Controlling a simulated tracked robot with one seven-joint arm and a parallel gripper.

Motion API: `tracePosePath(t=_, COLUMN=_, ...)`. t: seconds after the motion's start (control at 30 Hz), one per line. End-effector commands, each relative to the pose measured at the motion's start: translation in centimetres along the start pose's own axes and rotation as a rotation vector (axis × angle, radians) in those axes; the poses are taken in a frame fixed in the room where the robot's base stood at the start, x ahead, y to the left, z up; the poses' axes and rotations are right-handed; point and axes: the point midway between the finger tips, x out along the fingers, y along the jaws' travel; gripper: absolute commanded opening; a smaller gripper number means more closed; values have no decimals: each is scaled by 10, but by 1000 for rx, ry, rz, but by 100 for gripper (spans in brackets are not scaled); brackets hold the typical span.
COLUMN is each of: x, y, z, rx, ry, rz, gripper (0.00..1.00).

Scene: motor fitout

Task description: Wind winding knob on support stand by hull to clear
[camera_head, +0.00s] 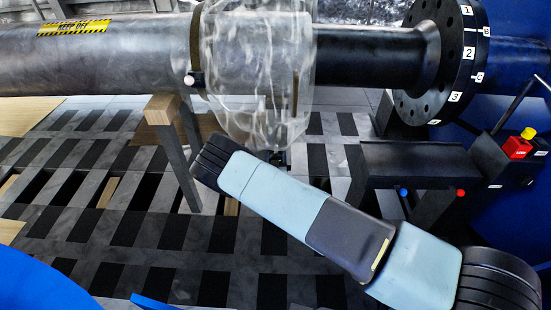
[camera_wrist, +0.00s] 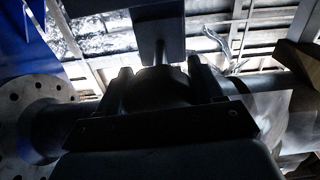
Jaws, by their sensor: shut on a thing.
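In the wrist view, my gripper (camera_wrist: 163,78) has its two dark fingers on either side of a dark rounded knob (camera_wrist: 163,80), shut on it. A short stem (camera_wrist: 160,52) runs from the knob towards a dark grey block (camera_wrist: 158,22), which looks like part of the support stand. The picture is dark, so the finger contact is hard to make out. In the head view, my arm reaches from the lower right to below the clear cover (camera_head: 250,75). My fingers and the knob are hidden there. A small dark fitting (camera_head: 281,158) shows just under the cover.
A grey pipe (camera_head: 110,52) and a black numbered flange (camera_head: 440,62) lie along the top. A wood-topped trestle (camera_head: 165,107) stands left of my wrist. A dark bench (camera_head: 415,163) with a red button box (camera_head: 517,147) stands right.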

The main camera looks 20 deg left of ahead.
Motion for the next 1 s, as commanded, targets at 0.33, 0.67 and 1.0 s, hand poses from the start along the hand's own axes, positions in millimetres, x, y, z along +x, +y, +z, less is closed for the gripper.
tracePosePath(t=0.33, x=0, y=-1, z=1, rx=0, ry=-1, rz=-1, gripper=87)
tracePosePath(t=0.67, x=-7, y=-1, z=1, rx=0, ry=-2, rz=-1, gripper=87)
tracePosePath(t=1.0, x=-66, y=-1, z=1, rx=0, ry=-3, rz=-1, gripper=87)
